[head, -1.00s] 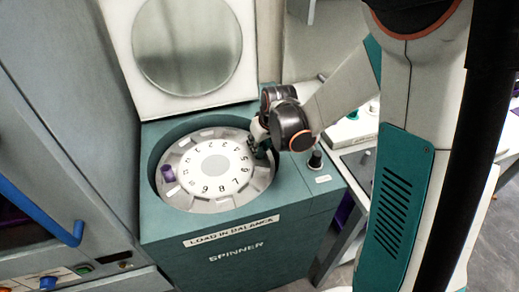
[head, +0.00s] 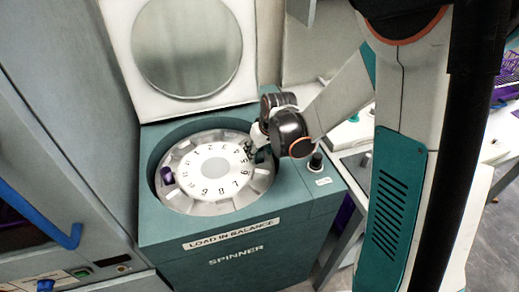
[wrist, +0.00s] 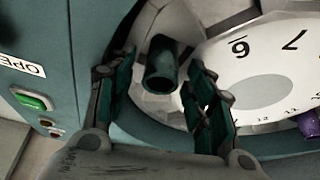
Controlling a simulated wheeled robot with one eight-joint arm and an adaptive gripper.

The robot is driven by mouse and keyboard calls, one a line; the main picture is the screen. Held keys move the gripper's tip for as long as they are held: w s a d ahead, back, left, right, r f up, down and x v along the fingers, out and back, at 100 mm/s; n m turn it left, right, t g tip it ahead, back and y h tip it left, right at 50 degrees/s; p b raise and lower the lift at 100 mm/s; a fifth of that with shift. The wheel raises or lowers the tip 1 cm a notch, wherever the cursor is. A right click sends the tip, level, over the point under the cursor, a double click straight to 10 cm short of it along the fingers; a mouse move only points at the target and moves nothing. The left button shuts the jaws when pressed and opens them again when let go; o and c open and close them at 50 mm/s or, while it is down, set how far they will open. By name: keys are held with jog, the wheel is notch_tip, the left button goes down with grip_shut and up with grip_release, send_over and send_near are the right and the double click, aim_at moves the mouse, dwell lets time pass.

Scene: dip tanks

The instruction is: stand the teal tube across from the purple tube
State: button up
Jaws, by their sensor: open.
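The teal tube (wrist: 160,62) stands in a slot of the white numbered rotor (wrist: 215,75), its open end facing the camera in the wrist view. My gripper (wrist: 161,72) is open, with one finger on each side of the tube; gaps show between tube and fingers. In the head view my gripper (head: 254,146) is over the right edge of the rotor (head: 212,165) and largely hides the tube. The purple tube (head: 167,176) sits in a slot at the rotor's left edge, roughly opposite; in the wrist view it (wrist: 309,122) shows at the right edge.
The rotor lies inside the teal spinner (head: 236,255), whose round-windowed lid (head: 186,45) is raised behind. A black knob (head: 316,160) stands on its right top. A grey cabinet with a blue handle (head: 62,236) is close on the left. A green button (wrist: 32,100) shows in the wrist view.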

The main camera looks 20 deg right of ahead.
jog(key=a+p+v, duration=0.1)
jog(key=p+v, duration=0.4)
jog(key=v, duration=0.7)
jog(key=s+r+m+t, duration=0.1)
jog(key=s+r, duration=0.4)
jog(key=s, duration=0.4)
jog(key=s+r+m+t, duration=0.1)
jog(key=s+r, duration=0.5)
jog(key=s, duration=0.3)
jog(key=shift+s+t+h, duration=0.15)
jog(key=shift+t+h, duration=0.15)
jog(key=shift+h, duration=0.1)
jog(key=shift+d, duration=0.1)
